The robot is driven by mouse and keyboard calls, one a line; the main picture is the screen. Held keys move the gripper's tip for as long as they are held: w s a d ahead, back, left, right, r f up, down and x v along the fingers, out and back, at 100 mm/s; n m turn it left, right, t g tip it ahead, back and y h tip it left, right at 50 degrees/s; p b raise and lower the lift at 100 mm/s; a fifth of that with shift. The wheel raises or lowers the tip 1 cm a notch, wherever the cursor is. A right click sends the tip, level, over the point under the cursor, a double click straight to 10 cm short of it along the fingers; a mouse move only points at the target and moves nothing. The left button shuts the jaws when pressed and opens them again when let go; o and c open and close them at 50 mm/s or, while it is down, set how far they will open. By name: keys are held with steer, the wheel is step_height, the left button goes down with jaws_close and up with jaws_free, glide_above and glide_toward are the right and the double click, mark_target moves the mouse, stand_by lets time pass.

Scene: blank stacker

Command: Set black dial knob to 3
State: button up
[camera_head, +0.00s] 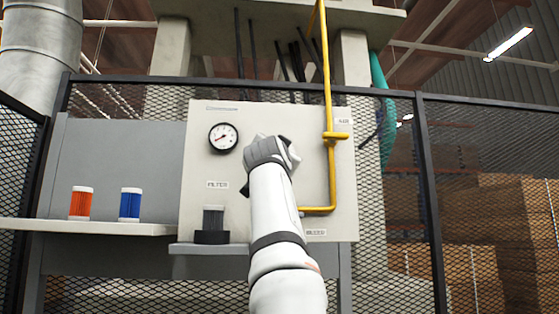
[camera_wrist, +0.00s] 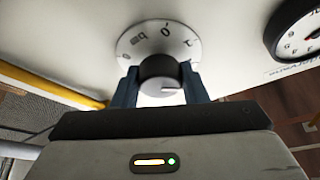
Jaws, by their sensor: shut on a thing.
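The black dial knob (camera_wrist: 160,72) stands at the middle of a round white dial plate (camera_wrist: 150,38) in the wrist view. The plate carries small dark markings around its edge, too blurred and turned to read surely. A short white line shows on the knob's near face, toward its lower right. My gripper (camera_wrist: 160,88) has one dark finger on each side of the knob and is shut on it. In the head view my gripper (camera_head: 270,152) is against the pale panel, right of the gauge, and hides the knob and dial. Which number the knob points to cannot be told.
A round pressure gauge (camera_head: 222,138) is left of my gripper. A yellow pipe with a valve handle (camera_head: 336,136) runs down its right side. A dark filter (camera_head: 213,220) sits below; orange (camera_head: 80,203) and blue (camera_head: 130,205) cartridges stand on the left shelf (camera_head: 110,226).

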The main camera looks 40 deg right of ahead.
steer(key=m+g+p, duration=0.1)
steer(key=m, duration=0.2)
steer(key=m+g+p, duration=0.1)
steer(key=m, duration=0.3)
steer(key=shift+r+g, duration=0.2)
steer(key=shift+g, duration=0.2)
steer(key=shift+a+f+m+g+p, duration=0.1)
steer(key=shift+m+g+p, duration=0.85)
steer(key=shift+m, duration=1.05)
steer(key=o, duration=1)
steer(key=shift+b+v, duration=1.55)
steer(key=shift+v, duration=2.35)
